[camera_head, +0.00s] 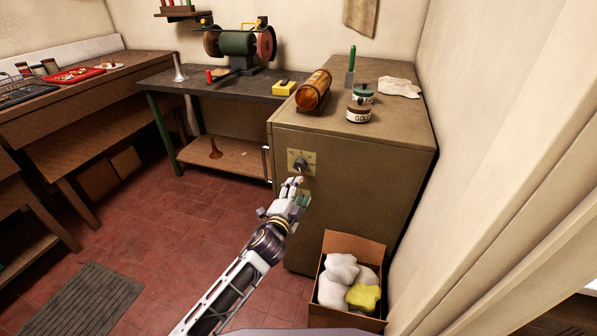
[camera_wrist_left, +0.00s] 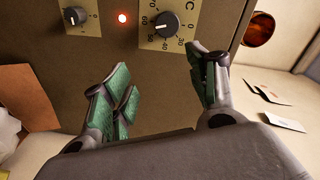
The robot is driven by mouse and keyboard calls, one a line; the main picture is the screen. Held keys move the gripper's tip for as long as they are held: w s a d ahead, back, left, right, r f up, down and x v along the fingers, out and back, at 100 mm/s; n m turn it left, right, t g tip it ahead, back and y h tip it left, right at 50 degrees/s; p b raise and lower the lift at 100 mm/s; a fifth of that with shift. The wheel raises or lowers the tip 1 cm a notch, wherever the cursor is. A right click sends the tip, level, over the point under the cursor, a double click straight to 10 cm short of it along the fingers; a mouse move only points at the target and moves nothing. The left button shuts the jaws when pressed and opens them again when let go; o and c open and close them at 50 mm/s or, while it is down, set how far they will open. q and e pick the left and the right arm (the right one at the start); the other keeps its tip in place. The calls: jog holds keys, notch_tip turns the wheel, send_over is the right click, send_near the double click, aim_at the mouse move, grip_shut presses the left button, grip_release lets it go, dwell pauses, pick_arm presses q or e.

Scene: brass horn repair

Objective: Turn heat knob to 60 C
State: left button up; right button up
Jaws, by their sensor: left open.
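The heat knob (camera_head: 300,165) is a dark round knob on a small pale plate, high on the front of the olive cabinet (camera_head: 352,190). In the left wrist view the knob (camera_wrist_left: 165,24) sits on a scale plate (camera_wrist_left: 187,34) marked C, with numbers including 30, 40, 50, 60 and 70. Its exact setting is hard to read. My left gripper (camera_head: 292,193) is just below the knob plate in the head view. In the wrist view its green-padded fingers (camera_wrist_left: 165,88) are spread and empty, with the knob beyond the gap, not between them. My right gripper is not in view.
A second dark knob (camera_wrist_left: 76,15) and a lit red lamp (camera_wrist_left: 122,18) are on the same panel. An open carton (camera_head: 314,310) with white and yellow cloths stands at the cabinet's foot.

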pick_arm(q)
jog(key=a+n+b, duration=0.1)
jog(key=n, duration=0.4)
jog(key=a+n+b, duration=0.1)
jog(key=n, duration=0.4)
jog(key=a+n+t+b, duration=0.1)
jog(key=a+n, duration=0.1)
jog(key=n, duration=0.3)
jog(key=shift+s+r, duration=0.15)
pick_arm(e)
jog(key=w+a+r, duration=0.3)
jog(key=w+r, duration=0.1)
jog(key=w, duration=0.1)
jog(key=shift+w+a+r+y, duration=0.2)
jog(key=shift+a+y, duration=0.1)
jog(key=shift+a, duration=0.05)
pick_arm(q)
jog(key=shift+d, duration=0.1)
